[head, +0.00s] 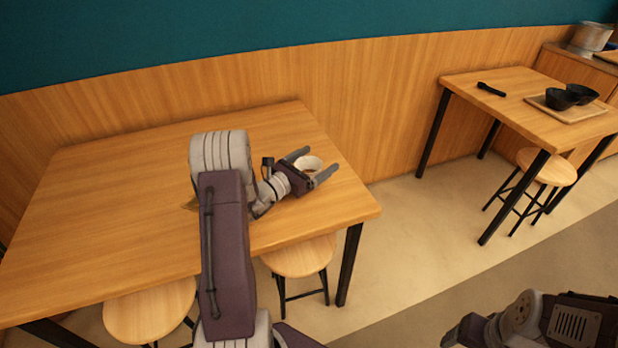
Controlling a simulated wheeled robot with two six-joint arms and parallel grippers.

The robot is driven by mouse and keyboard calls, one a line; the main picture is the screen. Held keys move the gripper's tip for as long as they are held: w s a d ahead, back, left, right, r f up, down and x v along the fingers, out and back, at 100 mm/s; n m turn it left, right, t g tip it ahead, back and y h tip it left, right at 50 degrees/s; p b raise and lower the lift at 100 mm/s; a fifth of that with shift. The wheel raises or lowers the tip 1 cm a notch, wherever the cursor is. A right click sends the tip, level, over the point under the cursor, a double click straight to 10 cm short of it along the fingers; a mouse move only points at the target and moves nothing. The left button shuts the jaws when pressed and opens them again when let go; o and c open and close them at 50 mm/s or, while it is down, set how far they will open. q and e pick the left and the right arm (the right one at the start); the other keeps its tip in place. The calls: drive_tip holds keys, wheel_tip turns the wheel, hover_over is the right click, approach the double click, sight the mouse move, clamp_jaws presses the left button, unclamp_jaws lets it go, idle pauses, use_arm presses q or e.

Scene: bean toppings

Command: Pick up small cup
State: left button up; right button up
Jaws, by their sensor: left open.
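A small white cup (309,163) with something brown inside stands on the near wooden table (110,195), towards its right end. My left gripper (322,165) is open, with its two fingers on either side of the cup. I cannot tell whether the fingers touch it. The gripper's far finger and palm partly hide the cup. Part of my right arm shows at the lower right, but its gripper fingers are not visible.
Wooden stools (300,257) stand at the near table's front edge. Floor between the tables is clear.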

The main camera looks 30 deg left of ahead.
use_arm(q)
drive_tip(key=shift+s+r, duration=0.1)
drive_tip(key=c, duration=1.6)
